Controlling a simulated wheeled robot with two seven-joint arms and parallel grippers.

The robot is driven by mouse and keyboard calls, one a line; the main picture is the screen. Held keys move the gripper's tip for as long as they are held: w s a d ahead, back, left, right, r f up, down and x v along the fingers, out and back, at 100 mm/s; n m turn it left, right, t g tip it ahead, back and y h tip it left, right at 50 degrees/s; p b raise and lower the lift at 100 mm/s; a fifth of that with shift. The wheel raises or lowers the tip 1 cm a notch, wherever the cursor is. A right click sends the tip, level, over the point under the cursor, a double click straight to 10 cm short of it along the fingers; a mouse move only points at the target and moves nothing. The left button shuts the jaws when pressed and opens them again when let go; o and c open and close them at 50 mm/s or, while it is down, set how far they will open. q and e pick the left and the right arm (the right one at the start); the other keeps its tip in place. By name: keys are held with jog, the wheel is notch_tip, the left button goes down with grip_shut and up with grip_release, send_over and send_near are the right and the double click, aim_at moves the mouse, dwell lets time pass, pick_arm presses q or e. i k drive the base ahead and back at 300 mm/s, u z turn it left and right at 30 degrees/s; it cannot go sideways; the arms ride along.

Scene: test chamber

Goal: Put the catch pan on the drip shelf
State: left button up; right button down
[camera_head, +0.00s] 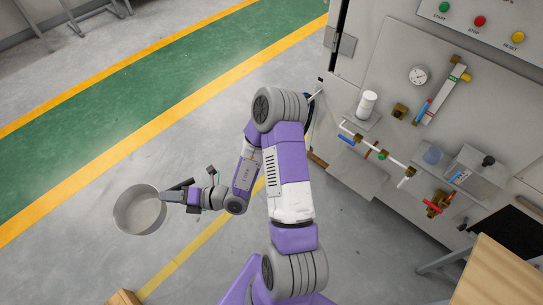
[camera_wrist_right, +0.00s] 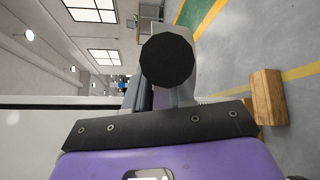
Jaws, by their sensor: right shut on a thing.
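The catch pan (camera_head: 140,212) is a round, grey, open pan at the left of the head view, above the grey floor. My right gripper (camera_head: 176,194) is shut on the pan's right rim and holds it, well away from the machine. In the right wrist view a dark round part and a dark bar hide most of the jaws. A flat grey shelf (camera_head: 350,174) sticks out from the machine's front, below the white pipe with the valves; it looks like the drip shelf, and its visible top is bare. My left gripper is not in view.
The machine (camera_head: 375,60) carries a gauge (camera_head: 418,75), a small shelf with a white container (camera_head: 367,104), a red valve (camera_head: 437,204) and a clear box (camera_head: 475,178). A wooden table (camera_head: 500,275) stands at lower right. Open floor lies between pan and machine, partly crossed by my arm.

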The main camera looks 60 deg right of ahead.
aim_at(368, 179)
jog(key=z, duration=2.3)
jog(key=i, duration=0.4)
jog(key=z, duration=1.45)
